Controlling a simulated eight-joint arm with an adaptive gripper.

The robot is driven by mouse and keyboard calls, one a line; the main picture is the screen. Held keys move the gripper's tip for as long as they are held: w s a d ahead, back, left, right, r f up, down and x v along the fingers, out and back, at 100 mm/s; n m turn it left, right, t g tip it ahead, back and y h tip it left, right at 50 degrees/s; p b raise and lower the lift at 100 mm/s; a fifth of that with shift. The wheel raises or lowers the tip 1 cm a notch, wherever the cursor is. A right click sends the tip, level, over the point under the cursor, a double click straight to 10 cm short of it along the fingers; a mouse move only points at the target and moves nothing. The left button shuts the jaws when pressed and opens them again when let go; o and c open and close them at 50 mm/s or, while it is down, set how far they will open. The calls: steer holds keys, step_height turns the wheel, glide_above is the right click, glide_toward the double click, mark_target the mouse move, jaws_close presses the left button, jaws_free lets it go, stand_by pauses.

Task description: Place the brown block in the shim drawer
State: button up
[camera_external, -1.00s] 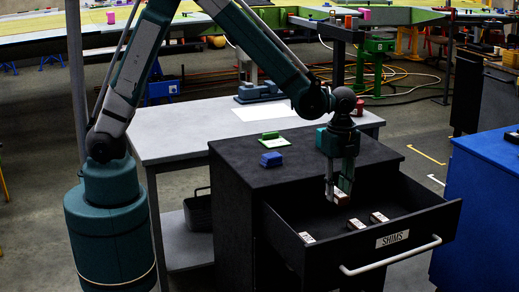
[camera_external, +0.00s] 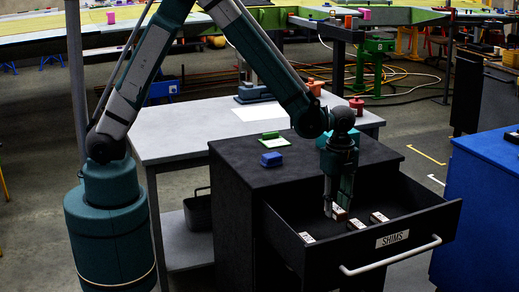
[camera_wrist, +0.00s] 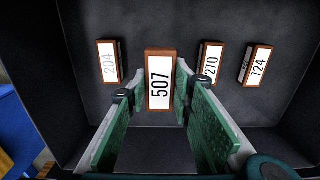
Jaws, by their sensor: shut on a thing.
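My gripper (camera_wrist: 157,90) is shut on a brown block (camera_wrist: 160,82), whose white label reads 507. My gripper also shows in the external view (camera_external: 338,203), pointing down inside the open shim drawer (camera_external: 418,225). The held block (camera_external: 340,214) is low in the drawer; I cannot tell whether it touches the floor. The drawer's bare dark floor shows in the wrist view (camera_wrist: 158,142). Similar brown-edged blocks lie in it: 204 (camera_wrist: 108,64) on the left, 270 (camera_wrist: 210,64) and 724 (camera_wrist: 256,66) on the right.
The drawer front carries a SHIMS label (camera_external: 392,239) and a pale handle (camera_external: 390,257). A blue block (camera_external: 271,159) and a green item (camera_external: 269,140) sit on the black cabinet top. A blue bench (camera_external: 485,215) stands to the right. Drawer floor is free between the blocks.

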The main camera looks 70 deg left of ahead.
mark_target(336, 208)
steer(key=shift+f+b, duration=0.5)
steer(key=shift+f, duration=1.95)
steer(key=shift+f+b, duration=0.5)
steer(key=shift+f, duration=1.35)
steer(key=shift+f, duration=0.2)
steer(key=o, duration=0.9)
steer(key=shift+r, duration=0.2)
steer(key=shift+r+p, duration=1.3)
steer(key=shift+r, duration=4.7)
